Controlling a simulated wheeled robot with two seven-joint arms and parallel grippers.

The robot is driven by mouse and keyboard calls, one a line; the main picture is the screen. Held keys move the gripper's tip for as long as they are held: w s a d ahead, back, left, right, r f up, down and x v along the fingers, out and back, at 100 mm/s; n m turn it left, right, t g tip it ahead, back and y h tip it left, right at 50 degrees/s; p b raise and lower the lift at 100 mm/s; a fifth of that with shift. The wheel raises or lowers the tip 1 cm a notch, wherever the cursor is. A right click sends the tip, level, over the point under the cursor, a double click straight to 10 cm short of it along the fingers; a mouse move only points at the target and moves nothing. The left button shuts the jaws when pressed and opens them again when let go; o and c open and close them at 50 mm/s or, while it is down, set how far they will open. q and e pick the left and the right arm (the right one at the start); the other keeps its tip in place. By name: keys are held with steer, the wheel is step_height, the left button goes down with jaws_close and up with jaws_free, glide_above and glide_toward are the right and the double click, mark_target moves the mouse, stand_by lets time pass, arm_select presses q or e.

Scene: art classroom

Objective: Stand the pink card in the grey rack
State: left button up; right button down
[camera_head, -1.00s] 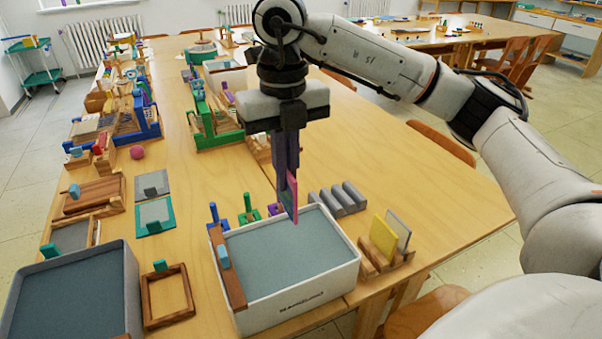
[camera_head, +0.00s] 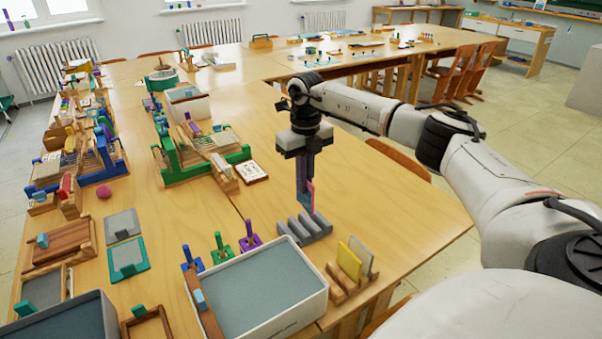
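My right gripper (camera_head: 304,190) points straight down and is shut on the pink card (camera_head: 310,196). The card shows as a thin upright pink edge beside the dark fingers, which hide most of it. The grey rack (camera_head: 289,234) lies on the table with several slanted grey ridges and slots. The card's lower end is at the rack's back edge in the picture; I cannot tell whether it touches the rack or is in a slot. My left gripper is not in view.
A wooden rack (camera_head: 338,291) holding a yellow card (camera_head: 348,262) and a grey card (camera_head: 365,260) stands just right of the grey rack. A white bin (camera_head: 290,321) is in front. The table on the right is clear.

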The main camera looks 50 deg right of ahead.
mark_target(305, 208)
steer(key=shift+f+b, duration=1.6)
steer(key=shift+f, duration=0.35)
steer(key=shift+r, duration=0.15)
steer(key=shift+p, duration=0.35)
steer(key=shift+f+p, duration=0.2)
steer(key=shift+p, duration=0.2)
steer(key=shift+f, duration=0.25)
steer(key=shift+f, duration=0.4)
steer(key=shift+f, duration=0.25)
stand_by(0.5)
